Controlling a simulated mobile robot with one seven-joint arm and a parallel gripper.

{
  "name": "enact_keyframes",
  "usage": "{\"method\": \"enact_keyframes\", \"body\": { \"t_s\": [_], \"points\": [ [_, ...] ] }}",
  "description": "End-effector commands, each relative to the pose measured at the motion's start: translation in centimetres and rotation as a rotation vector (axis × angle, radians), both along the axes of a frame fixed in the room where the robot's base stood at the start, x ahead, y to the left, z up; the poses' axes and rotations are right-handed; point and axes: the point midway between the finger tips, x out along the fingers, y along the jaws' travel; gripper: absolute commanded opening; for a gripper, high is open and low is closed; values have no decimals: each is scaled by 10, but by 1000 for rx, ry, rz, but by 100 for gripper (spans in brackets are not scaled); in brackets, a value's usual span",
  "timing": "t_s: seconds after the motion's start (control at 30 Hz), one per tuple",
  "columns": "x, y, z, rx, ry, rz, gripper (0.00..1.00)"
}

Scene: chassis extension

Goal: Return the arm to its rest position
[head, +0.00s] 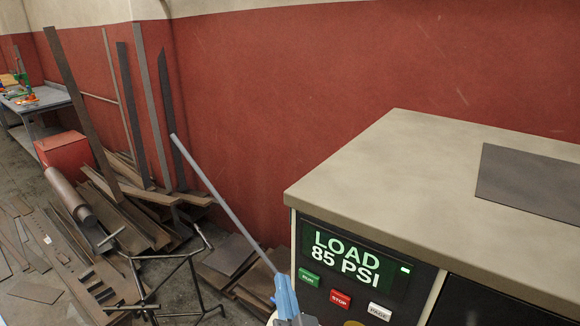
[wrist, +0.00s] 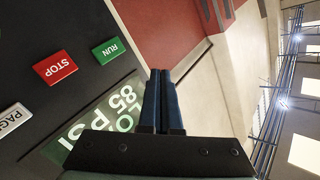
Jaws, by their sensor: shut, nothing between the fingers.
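My gripper (head: 286,296) shows at the bottom of the head view, in front of the lower left of the control panel. Its two blue fingers are together with nothing between them. In the wrist view the gripper (wrist: 164,75) points past the panel's edge toward the red wall. The panel's display (head: 346,262) is lit and reads LOAD 85 PSI. Below it are a green RUN button (head: 308,277), a red STOP button (head: 340,299) and a white PAGE button (head: 379,311). In the wrist view the fingers look close to the RUN button (wrist: 108,49); I cannot tell the gap.
The machine's beige top (head: 400,180) carries a dark flat plate (head: 530,180). Metal bars and plates lean and lie against the red wall (head: 290,90) at left. A red box (head: 66,151) and a workbench (head: 40,100) stand farther back.

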Motion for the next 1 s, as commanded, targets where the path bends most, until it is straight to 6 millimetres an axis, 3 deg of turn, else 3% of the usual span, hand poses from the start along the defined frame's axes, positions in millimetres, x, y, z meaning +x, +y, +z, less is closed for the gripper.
{"method": "enact_keyframes", "body": {
  "t_s": [0.03,0.1,0.23,0.4,0.5,0.6,0.7,1.0],
  "points": [
    [6,2,35,-40,-71,-2,0],
    [9,3,87,-108,-172,-13,0],
    [-2,4,187,-235,-370,-63,0],
    [-48,4,306,-370,-623,-171,0],
    [-82,2,357,-421,-742,-242,0],
    [-112,-1,390,-452,-826,-302,0],
    [-130,-3,407,-467,-872,-339,0],
    [-138,-5,414,-474,-891,-357,0]
  ]
}}
